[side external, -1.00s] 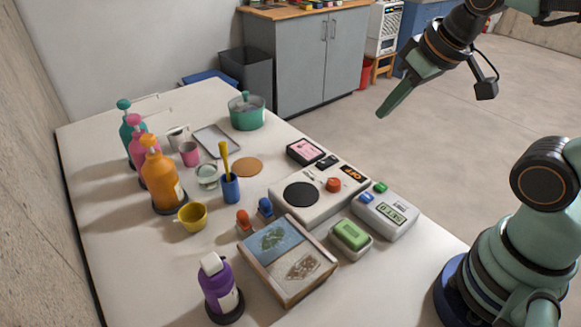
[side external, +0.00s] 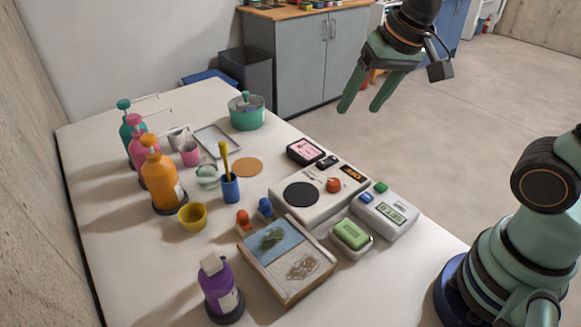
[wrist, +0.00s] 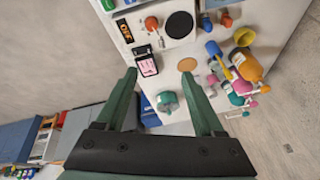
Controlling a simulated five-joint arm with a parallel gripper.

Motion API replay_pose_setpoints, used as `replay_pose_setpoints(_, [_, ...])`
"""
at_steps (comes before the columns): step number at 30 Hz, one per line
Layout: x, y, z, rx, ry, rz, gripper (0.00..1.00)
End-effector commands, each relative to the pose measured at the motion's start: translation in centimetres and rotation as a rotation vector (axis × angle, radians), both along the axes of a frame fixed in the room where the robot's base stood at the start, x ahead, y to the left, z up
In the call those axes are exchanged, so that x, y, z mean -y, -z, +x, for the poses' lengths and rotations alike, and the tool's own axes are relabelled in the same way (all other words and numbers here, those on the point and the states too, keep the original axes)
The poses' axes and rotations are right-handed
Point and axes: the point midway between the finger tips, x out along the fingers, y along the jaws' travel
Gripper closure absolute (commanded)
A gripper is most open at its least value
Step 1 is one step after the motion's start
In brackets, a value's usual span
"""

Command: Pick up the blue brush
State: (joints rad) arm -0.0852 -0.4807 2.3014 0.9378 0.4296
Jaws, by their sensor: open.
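A small blue knobbed piece (side external: 265,207), which looks like the blue brush, stands on the white table beside a similar orange one (side external: 243,219). The blue brush also shows near the top of the wrist view (wrist: 207,22). A blue cup (side external: 231,189) near it holds a yellow-handled tool (side external: 224,158). My gripper (side external: 359,109) is open and empty, high up and well away from the blue brush, toward the back right. In the wrist view my gripper's fingers (wrist: 159,74) are spread with nothing held between them.
A framed picture box (side external: 299,287), a scale with a black disc (side external: 299,195), and a green sponge in a dish (side external: 351,234) stand near the brushes. Pump bottles (side external: 161,181), a yellow cup (side external: 192,216) and a purple bottle (side external: 219,287) stand to the left.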

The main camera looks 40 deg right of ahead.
Motion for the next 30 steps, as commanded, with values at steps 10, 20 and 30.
replay_pose_setpoints(10, [-6.6, 3.3, 6.3, -0.219, 0.572, 0.177, 0.3])
replay_pose_setpoints(20, [-12.8, 9.1, 9.6, -0.339, 1.079, 0.207, 0.3])
replay_pose_setpoints(30, [-14.3, 12.5, 10.0, -0.355, 1.215, 0.202, 0.3])
